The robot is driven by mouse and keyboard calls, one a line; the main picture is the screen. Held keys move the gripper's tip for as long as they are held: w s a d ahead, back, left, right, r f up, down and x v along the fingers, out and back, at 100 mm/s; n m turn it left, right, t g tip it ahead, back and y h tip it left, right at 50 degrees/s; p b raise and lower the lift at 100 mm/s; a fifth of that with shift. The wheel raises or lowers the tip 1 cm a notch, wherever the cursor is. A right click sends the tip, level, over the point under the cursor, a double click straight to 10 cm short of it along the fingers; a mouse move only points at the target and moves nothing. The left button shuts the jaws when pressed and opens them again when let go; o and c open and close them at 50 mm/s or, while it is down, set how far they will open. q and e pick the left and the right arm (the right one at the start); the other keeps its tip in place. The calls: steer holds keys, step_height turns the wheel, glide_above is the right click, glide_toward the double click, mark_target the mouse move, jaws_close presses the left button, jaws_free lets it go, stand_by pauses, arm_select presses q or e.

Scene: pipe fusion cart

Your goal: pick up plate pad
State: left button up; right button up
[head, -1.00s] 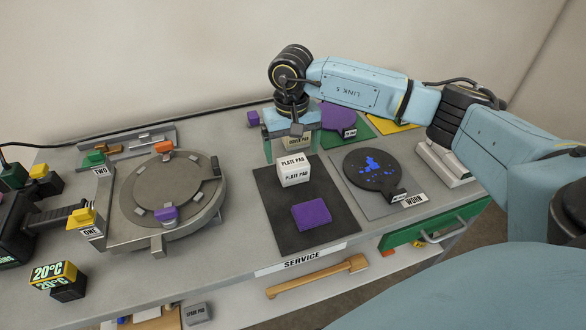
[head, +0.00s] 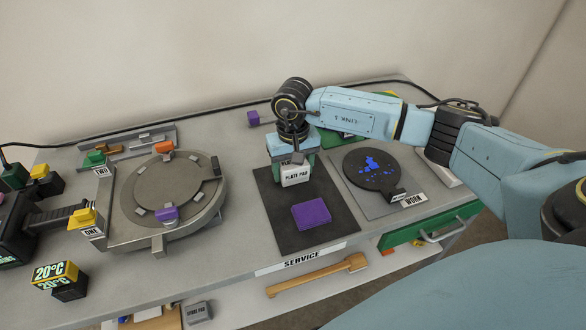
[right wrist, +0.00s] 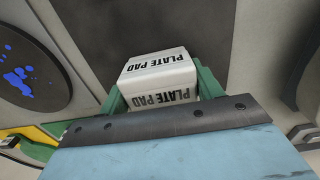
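The plate pad (head: 297,176) is a white block with black lettering. It rests at the back of the dark service mat (head: 331,203), behind a flat purple pad (head: 311,213). My right gripper (head: 291,158) reaches down from behind and above the plate pad and partly hides its top. In the right wrist view the plate pad (right wrist: 160,75) sits between the two green fingers of my right gripper (right wrist: 162,92), one on each side. The fingers look open around it; I cannot make out a firm grip. My left gripper is not in view.
A dark round plate with blue spots (head: 371,168) lies on the work mat (head: 366,205) to the right. A grey round fixture (head: 165,205) with coloured clips stands to the left. A small purple block (head: 253,118) is near the back edge. A green drawer (head: 405,235) is below.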

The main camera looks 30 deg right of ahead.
steer(key=c, duration=0.5)
steer(key=shift+o, duration=0.2)
steer(key=shift+r, duration=0.15)
step_height(320, 180, up, 10)
steer(key=shift+f, duration=0.1)
